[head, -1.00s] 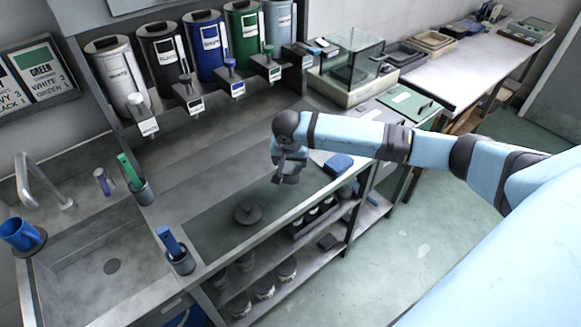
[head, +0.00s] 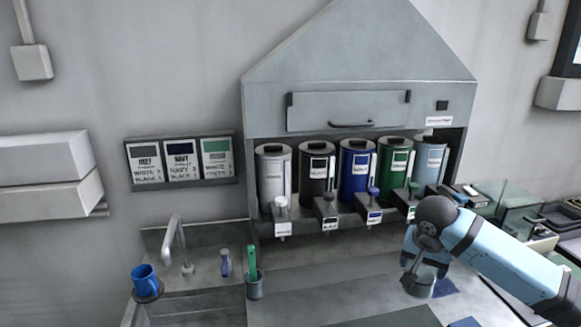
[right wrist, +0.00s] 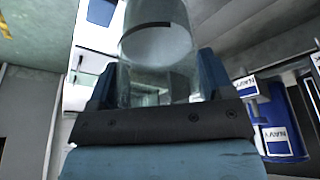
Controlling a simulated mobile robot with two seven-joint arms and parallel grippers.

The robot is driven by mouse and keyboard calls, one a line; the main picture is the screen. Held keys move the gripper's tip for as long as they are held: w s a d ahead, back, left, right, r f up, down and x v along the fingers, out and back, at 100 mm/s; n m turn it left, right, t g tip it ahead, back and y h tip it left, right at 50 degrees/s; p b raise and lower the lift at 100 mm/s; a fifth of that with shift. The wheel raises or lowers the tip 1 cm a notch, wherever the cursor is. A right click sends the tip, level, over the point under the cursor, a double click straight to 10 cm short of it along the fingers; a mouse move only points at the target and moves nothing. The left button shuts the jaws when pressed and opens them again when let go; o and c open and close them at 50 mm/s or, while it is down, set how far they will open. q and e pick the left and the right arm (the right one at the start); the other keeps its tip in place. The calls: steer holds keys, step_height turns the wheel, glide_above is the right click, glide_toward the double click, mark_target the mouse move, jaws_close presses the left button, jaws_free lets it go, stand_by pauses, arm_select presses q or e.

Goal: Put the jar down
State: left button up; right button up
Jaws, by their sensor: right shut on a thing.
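The jar (head: 420,287) is a clear, greyish cylinder at the lower right of the head view, partly covered by my right gripper (head: 425,262). In the right wrist view the see-through jar (right wrist: 158,42) with a dark band stands between the two blue fingers of the right gripper (right wrist: 158,82), which is shut on it. In the head view the jar is over the grey counter (head: 340,288); I cannot tell whether its base touches. My left gripper is not in view.
Behind the counter, several dispensers stand in a row, including a blue one (head: 354,168) and a green one (head: 391,165). A blue mug (head: 145,281) sits by the sink tap (head: 180,246) at left. A cup with a green-handled tool (head: 252,262) stands mid-counter. A glass tank (head: 505,208) is at right.

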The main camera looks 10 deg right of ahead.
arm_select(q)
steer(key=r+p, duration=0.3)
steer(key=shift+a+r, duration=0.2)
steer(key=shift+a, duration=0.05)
arm_select(e)
steer(key=s+a+f+n+y, duration=0.2)
steer(key=s+a+n, duration=0.5)
steer(key=s+a, duration=0.3)
steer(key=shift+s+a+f+n+t, duration=0.15)
steer(key=shift+s+a+n+t, duration=0.2)
steer(key=shift+a, duration=0.5)
